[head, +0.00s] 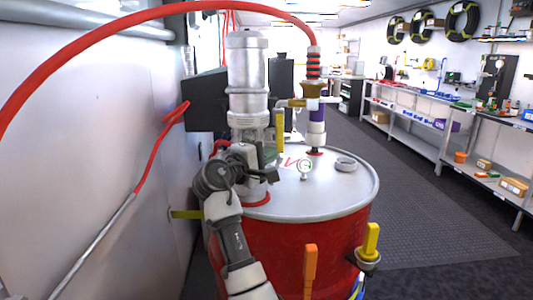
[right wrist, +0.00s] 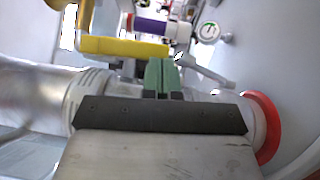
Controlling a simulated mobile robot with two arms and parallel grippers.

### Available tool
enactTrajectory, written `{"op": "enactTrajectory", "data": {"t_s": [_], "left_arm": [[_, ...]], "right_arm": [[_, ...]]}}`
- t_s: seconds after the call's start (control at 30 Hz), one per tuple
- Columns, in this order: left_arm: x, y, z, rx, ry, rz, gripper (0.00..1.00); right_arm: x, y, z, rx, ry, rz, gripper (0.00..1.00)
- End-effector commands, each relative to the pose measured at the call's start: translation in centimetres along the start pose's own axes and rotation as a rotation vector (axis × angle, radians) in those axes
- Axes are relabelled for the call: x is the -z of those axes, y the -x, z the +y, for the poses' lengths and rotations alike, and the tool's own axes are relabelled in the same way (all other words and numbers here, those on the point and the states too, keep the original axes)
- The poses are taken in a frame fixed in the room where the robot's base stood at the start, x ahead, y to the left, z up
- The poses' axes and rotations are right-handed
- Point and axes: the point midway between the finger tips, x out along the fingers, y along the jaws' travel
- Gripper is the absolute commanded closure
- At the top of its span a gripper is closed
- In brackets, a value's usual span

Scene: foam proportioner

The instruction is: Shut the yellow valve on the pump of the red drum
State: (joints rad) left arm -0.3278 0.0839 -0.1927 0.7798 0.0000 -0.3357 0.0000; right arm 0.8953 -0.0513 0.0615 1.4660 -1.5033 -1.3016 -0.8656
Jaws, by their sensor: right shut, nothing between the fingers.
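The red drum (head: 285,250) stands in the middle with a grey lid. The silver pump (head: 248,75) rises from the lid's left side. The yellow valve handle (head: 280,125) hangs down from the pump's brass side pipe. In the right wrist view this handle (right wrist: 125,47) lies across the picture, just above my green fingertips. My right gripper (head: 268,156) is shut and empty, in front of the pump's lower part and beside the handle's lower end. Its closed fingertips also show in the right wrist view (right wrist: 161,76). I cannot tell whether they touch the handle. My left gripper is out of view.
A red hose (head: 170,12) arches over the pump to a brass fitting. A pressure gauge (head: 305,166) and a cap (head: 346,164) sit on the lid. Orange (head: 310,270) and yellow (head: 371,240) handles stand in front. A wall is close at left; floor at right is clear.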

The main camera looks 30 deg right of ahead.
Motion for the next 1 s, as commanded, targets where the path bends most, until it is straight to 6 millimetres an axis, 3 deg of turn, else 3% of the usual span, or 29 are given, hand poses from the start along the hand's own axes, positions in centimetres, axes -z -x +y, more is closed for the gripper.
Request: {"op": "enactTrajectory", "data": {"t_s": [0.23, 0.47, 1.0], "left_arm": [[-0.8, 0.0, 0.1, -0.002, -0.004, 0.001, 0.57], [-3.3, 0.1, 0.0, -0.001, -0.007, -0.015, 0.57], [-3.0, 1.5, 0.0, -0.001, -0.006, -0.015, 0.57]], "right_arm": [[-0.5, -0.5, -0.2, -0.056, 0.057, -0.002, 1.0], [-1.4, -1.5, -0.5, -0.173, 0.173, -0.002, 1.0], [-4.4, -4.4, -0.3, -0.538, 0.539, -0.001, 1.0]]}}
